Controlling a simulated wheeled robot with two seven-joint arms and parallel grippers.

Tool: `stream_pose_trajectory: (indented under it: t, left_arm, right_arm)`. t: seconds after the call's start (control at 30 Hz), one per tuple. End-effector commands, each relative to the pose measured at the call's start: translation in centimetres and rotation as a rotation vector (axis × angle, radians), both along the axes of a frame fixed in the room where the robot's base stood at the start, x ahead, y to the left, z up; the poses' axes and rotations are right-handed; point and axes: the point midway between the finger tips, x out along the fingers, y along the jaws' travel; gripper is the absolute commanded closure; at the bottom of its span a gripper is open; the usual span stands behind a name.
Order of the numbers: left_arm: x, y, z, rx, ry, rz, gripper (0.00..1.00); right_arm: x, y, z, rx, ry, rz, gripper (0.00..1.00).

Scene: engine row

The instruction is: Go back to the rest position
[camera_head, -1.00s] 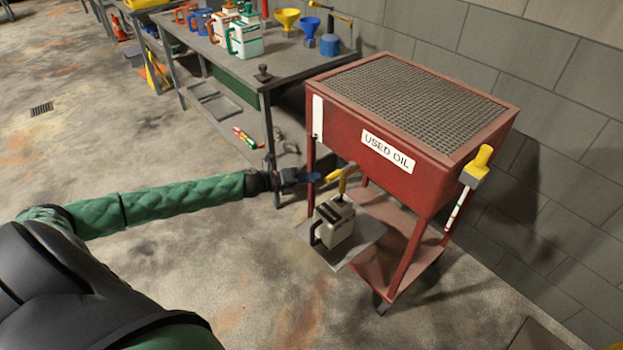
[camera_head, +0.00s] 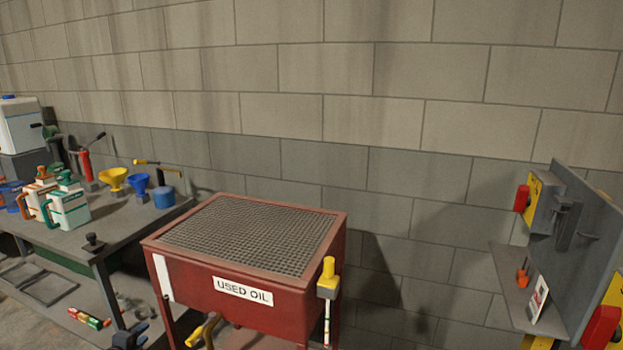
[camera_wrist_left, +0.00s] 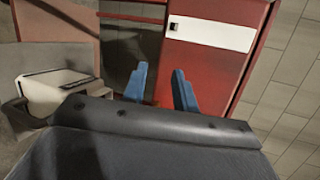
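The cart's red side (camera_wrist_left: 205,72) with a white label strip lies beyond the fingers there. A whitish jug (camera_wrist_left: 55,88) is left of the fingers, partly cut off by the wrist housing. My right gripper is in neither view.
A grey workbench (camera_head: 112,235) with jugs and funnels stands left of the cart. A yellow-headed tool (camera_head: 327,278) hangs on the cart's right side. A grey wall panel (camera_head: 575,250) with red and yellow parts is at the right. A block wall closes the back.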

Motion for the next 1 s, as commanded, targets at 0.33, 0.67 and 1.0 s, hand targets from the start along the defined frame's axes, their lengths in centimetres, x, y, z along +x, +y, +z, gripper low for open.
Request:
stream_pose_trajectory:
  t: [0.33, 0.67, 1.0]
  left_arm:
    - [-3.4, -1.5, -5.5, -0.412, 0.168, 0.577, 0.71]
    - [-12.0, -9.0, -14.7, -0.661, 0.411, 0.886, 0.71]
    - [-21.8, -18.6, -22.2, -0.849, 0.658, 1.039, 0.71]
  right_arm:
    - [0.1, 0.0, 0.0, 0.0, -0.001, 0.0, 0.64]
    - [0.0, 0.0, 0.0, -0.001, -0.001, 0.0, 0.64]
    - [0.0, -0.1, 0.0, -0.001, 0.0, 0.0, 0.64]
